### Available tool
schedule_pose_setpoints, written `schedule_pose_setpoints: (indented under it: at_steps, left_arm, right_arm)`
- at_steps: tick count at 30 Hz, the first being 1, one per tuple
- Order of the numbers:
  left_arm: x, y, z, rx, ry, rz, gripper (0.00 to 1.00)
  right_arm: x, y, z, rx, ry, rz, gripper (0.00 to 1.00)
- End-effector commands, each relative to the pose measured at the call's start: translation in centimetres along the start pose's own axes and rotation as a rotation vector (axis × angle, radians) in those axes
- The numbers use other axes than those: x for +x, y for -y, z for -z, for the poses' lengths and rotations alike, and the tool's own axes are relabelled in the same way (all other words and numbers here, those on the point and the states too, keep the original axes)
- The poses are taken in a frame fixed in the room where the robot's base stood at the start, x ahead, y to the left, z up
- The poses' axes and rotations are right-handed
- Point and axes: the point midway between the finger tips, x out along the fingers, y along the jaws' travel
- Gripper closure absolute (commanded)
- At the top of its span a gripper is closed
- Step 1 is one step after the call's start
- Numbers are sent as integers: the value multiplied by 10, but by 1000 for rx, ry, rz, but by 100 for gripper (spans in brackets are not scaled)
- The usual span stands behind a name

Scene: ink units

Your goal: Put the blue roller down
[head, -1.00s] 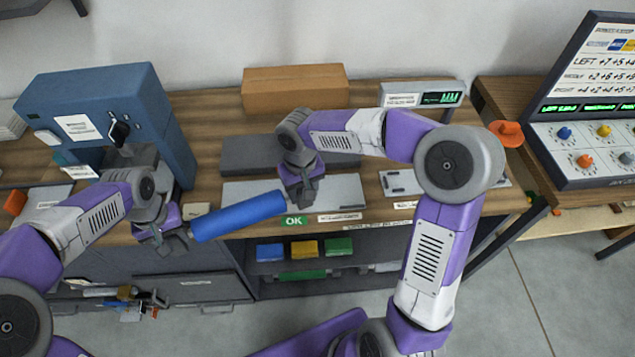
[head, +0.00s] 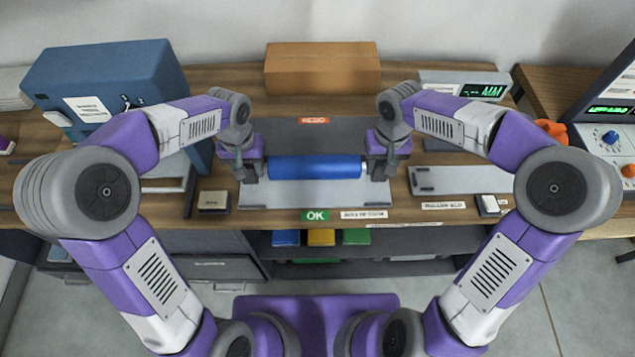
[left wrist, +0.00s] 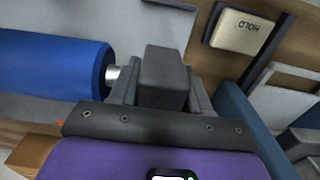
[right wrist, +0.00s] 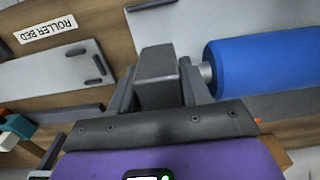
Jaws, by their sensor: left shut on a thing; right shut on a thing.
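The blue roller (head: 315,167) lies level between my two grippers, in front of the dark block and over the light grey plate marked OK (head: 310,195). I cannot tell whether it touches the plate. My left gripper (head: 249,170) is shut on its left end; the left wrist view shows the roller (left wrist: 50,65) and its metal shaft end by the jaws (left wrist: 160,80). My right gripper (head: 379,168) is shut on its right end; the right wrist view shows the roller (right wrist: 260,65) with its shaft at the jaws (right wrist: 160,80).
The grey roller bed plate (head: 465,181) is to the right. A blue machine (head: 110,80) stands at left, a brown box (head: 322,68) at the back. A small HOLD block (head: 214,201) sits front left.

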Motion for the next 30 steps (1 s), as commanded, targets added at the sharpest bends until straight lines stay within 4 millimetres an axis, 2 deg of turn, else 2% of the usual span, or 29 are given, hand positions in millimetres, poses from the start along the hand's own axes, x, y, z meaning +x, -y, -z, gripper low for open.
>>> schedule_pose_setpoints:
  at_steps: [14,30]
  left_arm:
    - [4,0,0,0,-2,0,100]
    - [28,0,0,0,-2,0,100]
  right_arm:
    - [4,0,0,1,-2,0,100]
    - [28,0,0,1,-2,0,100]
